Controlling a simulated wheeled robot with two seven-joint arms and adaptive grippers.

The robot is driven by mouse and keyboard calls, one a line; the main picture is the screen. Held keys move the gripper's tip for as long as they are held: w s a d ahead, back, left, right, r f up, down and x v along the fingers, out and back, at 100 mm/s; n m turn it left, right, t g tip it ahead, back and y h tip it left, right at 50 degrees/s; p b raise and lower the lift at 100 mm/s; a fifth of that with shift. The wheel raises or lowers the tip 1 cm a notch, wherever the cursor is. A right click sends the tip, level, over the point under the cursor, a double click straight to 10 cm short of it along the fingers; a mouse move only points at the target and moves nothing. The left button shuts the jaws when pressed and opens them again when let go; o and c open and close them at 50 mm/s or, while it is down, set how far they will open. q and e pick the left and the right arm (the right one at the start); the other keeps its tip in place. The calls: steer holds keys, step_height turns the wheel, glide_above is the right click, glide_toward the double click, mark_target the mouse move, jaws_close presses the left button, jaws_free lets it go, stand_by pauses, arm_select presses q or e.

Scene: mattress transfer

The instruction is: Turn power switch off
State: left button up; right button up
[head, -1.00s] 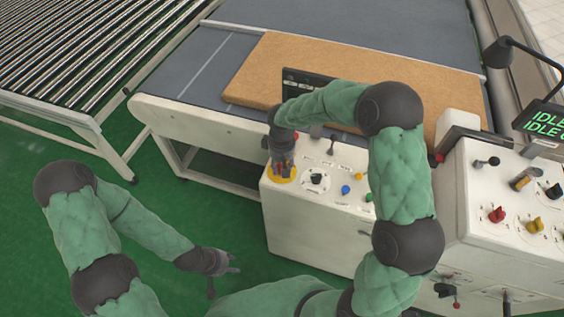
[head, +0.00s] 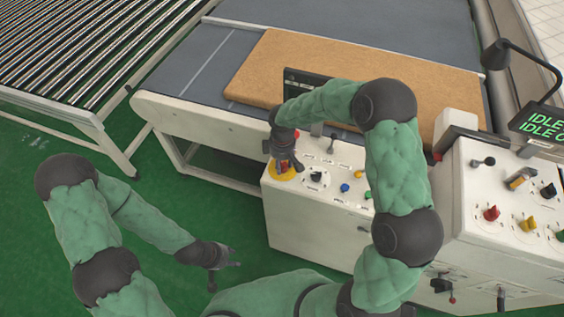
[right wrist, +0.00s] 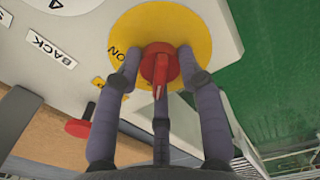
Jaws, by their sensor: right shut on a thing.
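The power switch is a red rotary knob (right wrist: 158,66) on a round yellow plate (right wrist: 190,22) at the corner of the white control box. The word ON shows on the plate in the right wrist view. The plate also shows in the head view (head: 281,176). My right gripper (head: 285,163) reaches down over it. In the right wrist view its fingers (right wrist: 158,80) are closed around the red knob. My left gripper (head: 224,262) hangs empty over the green floor at lower left, its fingers too small to judge.
The control box (head: 310,225) also carries a black selector (head: 316,179) and blue, yellow and green buttons. A brown mattress (head: 330,75) lies on the conveyor (head: 210,65) behind. A second panel with knobs (head: 480,185) and an IDLE screen (head: 541,121) stand at right.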

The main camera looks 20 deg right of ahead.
mark_target(283, 164)
steer(key=shift+s+f, duration=0.25)
steer(key=shift+s, duration=0.15)
steer(key=o, duration=1.1)
steer(key=shift+d+r, duration=0.1)
steer(key=shift+r, duration=0.05)
steer(key=shift+w, duration=0.2)
steer(key=shift+r, duration=0.3)
step_height(283, 164, up, 11)
steer(key=shift+r, duration=0.2)
